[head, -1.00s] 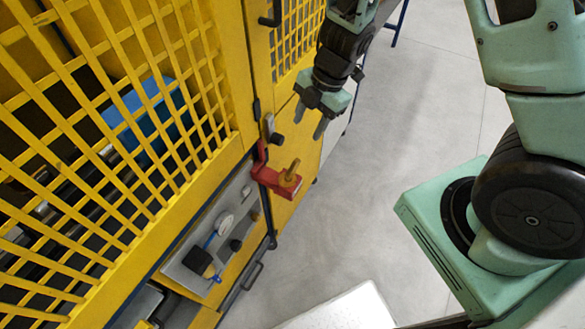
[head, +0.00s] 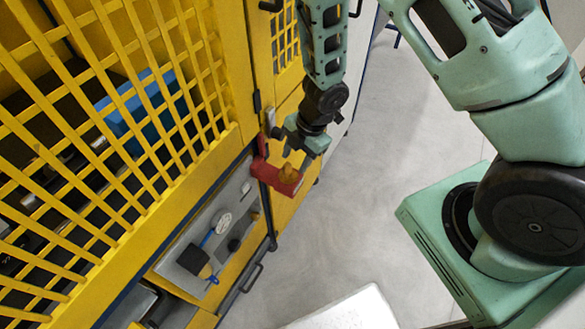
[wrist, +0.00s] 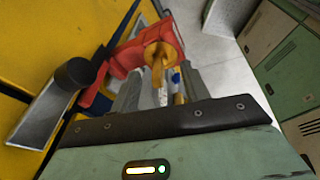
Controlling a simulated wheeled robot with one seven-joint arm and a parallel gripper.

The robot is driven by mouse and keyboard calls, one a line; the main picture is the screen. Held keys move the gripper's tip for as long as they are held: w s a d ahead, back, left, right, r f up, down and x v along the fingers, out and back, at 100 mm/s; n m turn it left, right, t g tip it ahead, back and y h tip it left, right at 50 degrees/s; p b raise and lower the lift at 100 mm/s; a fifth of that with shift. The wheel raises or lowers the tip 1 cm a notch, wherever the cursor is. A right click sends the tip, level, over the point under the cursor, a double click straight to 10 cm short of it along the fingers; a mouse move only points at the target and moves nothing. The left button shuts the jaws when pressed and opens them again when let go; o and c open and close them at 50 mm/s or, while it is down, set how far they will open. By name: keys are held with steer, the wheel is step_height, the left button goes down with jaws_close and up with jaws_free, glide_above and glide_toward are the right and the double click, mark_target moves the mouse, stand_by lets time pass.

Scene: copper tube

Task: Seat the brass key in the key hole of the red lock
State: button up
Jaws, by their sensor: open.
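The red lock (head: 268,175) is fixed at the yellow cabinet's edge in the head view, and its red body (wrist: 128,58) fills the upper middle of the wrist view. The brass key (head: 288,172) stands on the lock's outer end, and it also shows in the wrist view (wrist: 159,58). I cannot tell how deep it sits in the key hole. My gripper (head: 296,160) is open just above the key. In the wrist view its grey fingers stand on either side of the key, apart from each other. The key's near end is partly hidden by my gripper.
A dark knob with a metal plate (wrist: 75,80) is close to the left of my gripper. The yellow mesh cabinet (head: 120,130) stands left. A grey panel (head: 190,265) with a gauge and knobs is below the lock. Open floor (head: 370,200) lies to the right.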

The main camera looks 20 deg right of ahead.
mark_target(288, 174)
steer(key=shift+x, duration=1.25)
jaws_close()
